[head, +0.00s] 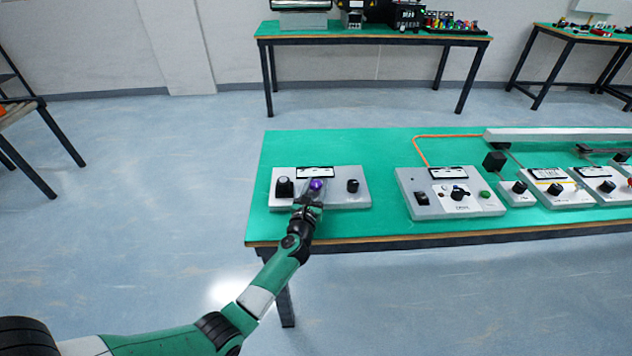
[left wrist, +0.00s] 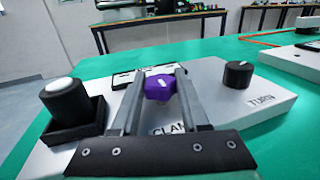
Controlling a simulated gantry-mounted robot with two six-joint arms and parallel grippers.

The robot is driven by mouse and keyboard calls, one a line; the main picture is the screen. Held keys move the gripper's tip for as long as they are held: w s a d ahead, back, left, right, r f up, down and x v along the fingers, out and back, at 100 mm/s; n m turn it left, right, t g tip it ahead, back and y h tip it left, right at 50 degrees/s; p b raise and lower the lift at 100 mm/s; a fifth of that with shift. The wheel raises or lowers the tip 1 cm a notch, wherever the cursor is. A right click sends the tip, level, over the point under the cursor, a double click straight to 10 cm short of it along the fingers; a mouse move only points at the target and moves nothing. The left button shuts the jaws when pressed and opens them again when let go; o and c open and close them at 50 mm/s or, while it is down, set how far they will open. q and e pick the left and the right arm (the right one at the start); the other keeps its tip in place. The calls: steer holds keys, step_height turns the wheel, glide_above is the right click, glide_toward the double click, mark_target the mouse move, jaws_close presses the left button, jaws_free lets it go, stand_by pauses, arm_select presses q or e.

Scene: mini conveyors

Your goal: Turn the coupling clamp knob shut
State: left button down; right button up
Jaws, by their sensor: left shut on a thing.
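The clamp knob is a purple, faceted knob (head: 316,184) with a white mark on top, in the middle of a white panel (head: 340,204) at the left end of the green table. It also shows in the left wrist view (left wrist: 160,88), above a partly hidden label reading "CLA". My left gripper (head: 312,189) has its two fingers on either side of the knob and is shut on it. In the left wrist view the gripper (left wrist: 159,92) covers part of the panel. My right gripper is not in view.
A black knob (left wrist: 238,74) labelled "TURN" stands right of the clamp knob. A black post with a pale top (left wrist: 66,98) stands left in a square base. Several more control boxes (head: 451,205) line the table to the right. Green tabletop (head: 384,160) is clear between panels.

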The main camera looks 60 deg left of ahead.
arm_select(q)
steer(key=shift+s+a+r+m+t+h+p, duration=0.1)
steer(key=shift+r+m+t+h+p, duration=0.1)
steer(key=shift+m+t+h+p, duration=0.3)
steer(key=shift+s+r+m+t+h+p, duration=0.15)
steer(key=shift+m+t+h+p, duration=0.15)
steer(key=shift+t+h+p, duration=0.3)
steer(key=shift+w+f+m+t+h+p, duration=0.15)
steer(key=shift+f+m+t+h+p, duration=0.05)
steer(key=shift+m+t+h+p, duration=0.5)
steer(key=shift+f+h, duration=0.15)
steer(key=shift+h, duration=0.15)
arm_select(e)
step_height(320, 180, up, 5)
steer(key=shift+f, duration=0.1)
arm_select(q)
steer(key=shift+c, duration=2)
jaws_free()
steer(key=shift+w, duration=0.1)
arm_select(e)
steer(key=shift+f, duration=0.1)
